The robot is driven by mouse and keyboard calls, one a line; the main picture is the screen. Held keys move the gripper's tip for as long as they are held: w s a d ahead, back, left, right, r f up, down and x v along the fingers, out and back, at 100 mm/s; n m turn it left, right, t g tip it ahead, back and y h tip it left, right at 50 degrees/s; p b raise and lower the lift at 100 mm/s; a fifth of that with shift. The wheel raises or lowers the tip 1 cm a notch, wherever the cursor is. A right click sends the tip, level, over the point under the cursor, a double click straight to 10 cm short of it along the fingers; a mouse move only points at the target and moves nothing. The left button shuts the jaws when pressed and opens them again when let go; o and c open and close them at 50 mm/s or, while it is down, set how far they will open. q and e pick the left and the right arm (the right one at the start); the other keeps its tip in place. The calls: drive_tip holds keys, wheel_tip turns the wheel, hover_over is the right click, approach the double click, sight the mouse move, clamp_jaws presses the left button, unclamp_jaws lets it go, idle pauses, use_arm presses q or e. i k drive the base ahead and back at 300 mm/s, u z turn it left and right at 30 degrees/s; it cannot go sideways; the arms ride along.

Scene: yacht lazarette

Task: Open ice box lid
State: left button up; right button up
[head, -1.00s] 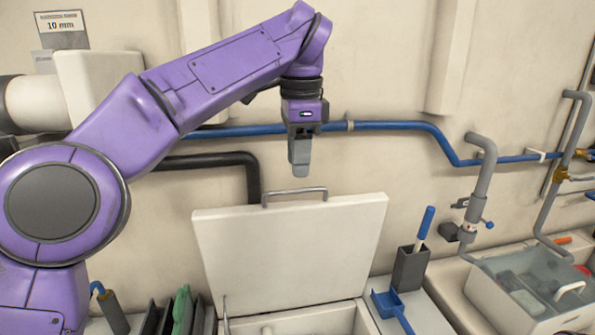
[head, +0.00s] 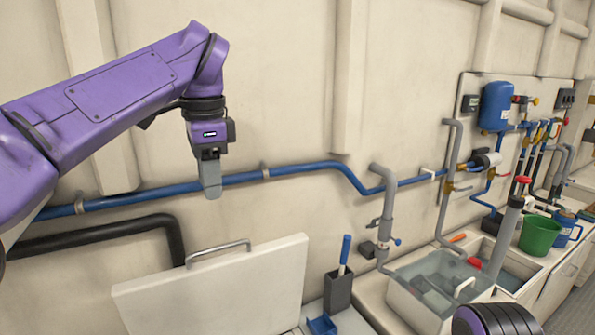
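The ice box lid (head: 220,290) is a white panel standing raised and tilted up near the wall, with a grey bar handle (head: 218,250) along its top edge. The ice box below it is mostly cut off by the bottom of the view. My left gripper (head: 210,180) points down in front of the wall, above the lid handle and apart from it. Its fingers are seen side-on and overlap, so their opening is hidden. Nothing shows held in it. My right gripper is out of view.
A blue pipe (head: 325,168) and a black hose (head: 100,237) run along the wall. Right of the lid stand a dark holder with a blue-handled brush (head: 345,252), a basin of water (head: 405,297), a green bucket (head: 540,234) and a blue tank (head: 496,106).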

sight(258, 289)
drive_tip(key=k, duration=1)
